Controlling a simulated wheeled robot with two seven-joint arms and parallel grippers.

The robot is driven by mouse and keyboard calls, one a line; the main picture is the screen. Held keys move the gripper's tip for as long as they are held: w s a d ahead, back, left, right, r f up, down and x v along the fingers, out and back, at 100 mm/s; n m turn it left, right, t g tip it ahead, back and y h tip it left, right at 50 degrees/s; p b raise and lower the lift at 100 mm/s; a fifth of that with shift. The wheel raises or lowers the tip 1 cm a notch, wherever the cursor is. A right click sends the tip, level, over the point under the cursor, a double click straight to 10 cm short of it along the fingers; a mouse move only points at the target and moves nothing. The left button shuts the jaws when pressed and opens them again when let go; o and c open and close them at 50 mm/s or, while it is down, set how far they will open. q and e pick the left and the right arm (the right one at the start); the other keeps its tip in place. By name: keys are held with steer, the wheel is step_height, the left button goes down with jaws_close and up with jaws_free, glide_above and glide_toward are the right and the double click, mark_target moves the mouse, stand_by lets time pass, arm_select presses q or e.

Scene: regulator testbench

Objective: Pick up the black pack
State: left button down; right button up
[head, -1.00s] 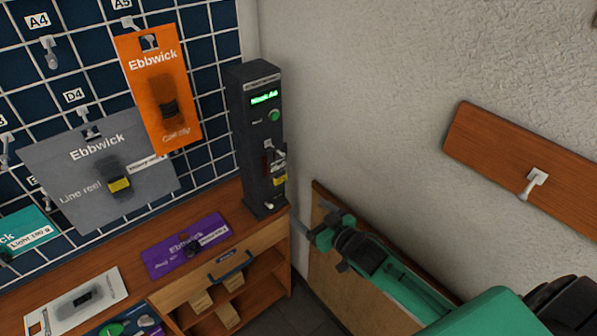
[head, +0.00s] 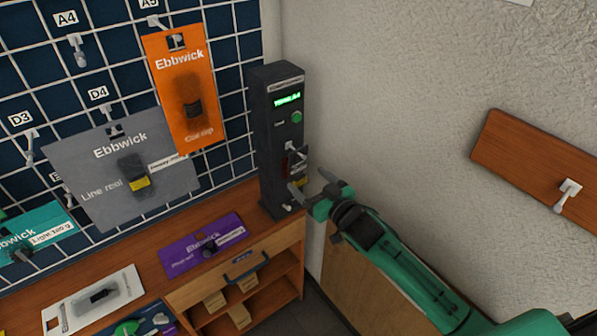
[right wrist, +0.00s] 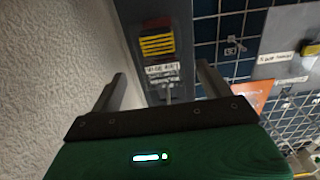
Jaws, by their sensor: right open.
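I cannot make out a pack that is clearly black. My right gripper (head: 312,184) is open at the lower right side of a dark upright box (head: 272,150) with a green lit display. In the right wrist view, the box's front (right wrist: 165,25) shows between and beyond the open fingers (right wrist: 162,75), with yellow stripes, a white label and a small pale hook. The fingertips hide part of the box's lower front in the head view. My left gripper is not in view.
An orange card (head: 187,125) and a grey card (head: 90,160) hang on the grid wall, with a teal card (head: 50,225) lower left. A purple card (head: 180,258) and a white card (head: 75,312) lie on the wooden counter (head: 140,255).

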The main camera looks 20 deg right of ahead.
mark_target(301, 169)
steer(key=x, duration=0.1)
steer(key=p+x, duration=0.1)
steer(key=x, duration=0.2)
steer(key=shift+a+r+p, duration=0.1)
steer(key=shift+r+p, duration=0.2)
steer(key=shift+w+a+f, duration=0.1)
steer(key=shift+w+a, duration=0.05)
steer(key=shift+w, duration=0.4)
steer(key=c, duration=1.1)
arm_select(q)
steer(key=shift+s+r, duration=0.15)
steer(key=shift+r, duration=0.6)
